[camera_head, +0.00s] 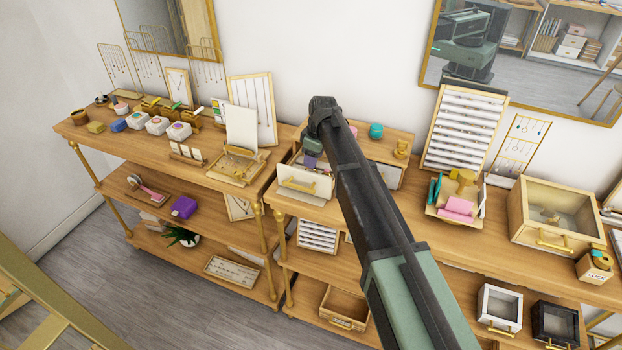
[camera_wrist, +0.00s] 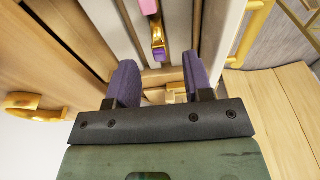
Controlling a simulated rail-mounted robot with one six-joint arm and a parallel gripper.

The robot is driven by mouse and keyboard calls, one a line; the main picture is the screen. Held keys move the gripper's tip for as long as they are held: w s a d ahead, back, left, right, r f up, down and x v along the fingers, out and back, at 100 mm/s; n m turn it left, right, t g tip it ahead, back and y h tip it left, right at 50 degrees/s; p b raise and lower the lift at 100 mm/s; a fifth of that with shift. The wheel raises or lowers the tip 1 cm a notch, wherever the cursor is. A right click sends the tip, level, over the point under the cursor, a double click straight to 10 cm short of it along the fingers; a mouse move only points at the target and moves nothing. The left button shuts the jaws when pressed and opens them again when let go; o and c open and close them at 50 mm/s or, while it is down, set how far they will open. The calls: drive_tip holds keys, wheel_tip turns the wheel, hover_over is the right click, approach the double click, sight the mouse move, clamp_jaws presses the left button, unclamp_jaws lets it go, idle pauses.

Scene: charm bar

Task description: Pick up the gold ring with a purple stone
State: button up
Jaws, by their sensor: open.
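The gold ring with a purple stone (camera_wrist: 158,45) shows in the wrist view, in a narrow pale slot between light walls. Its purple part faces my gripper. My gripper (camera_wrist: 160,72) is open, with one purple finger to each side below the ring in the picture. The ring lies just beyond the fingertips, roughly in line with the gap, and nothing is held. In the head view my gripper (camera_head: 312,152) points down over a white-fronted drawer box with a gold handle (camera_head: 303,184). The ring cannot be made out there.
A pink item (camera_wrist: 149,6) lies in the same slot beyond the ring. A gold handle (camera_wrist: 256,28) runs outside the light wall on the right.

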drive_tip(key=f+b, duration=0.5)
drive_tip(key=shift+w+a+f, duration=0.15)
drive_tip(key=shift+w+a, duration=0.05)
drive_tip(key=shift+a, duration=0.2)
drive_tip(key=shift+r, duration=0.25)
clamp_jaws()
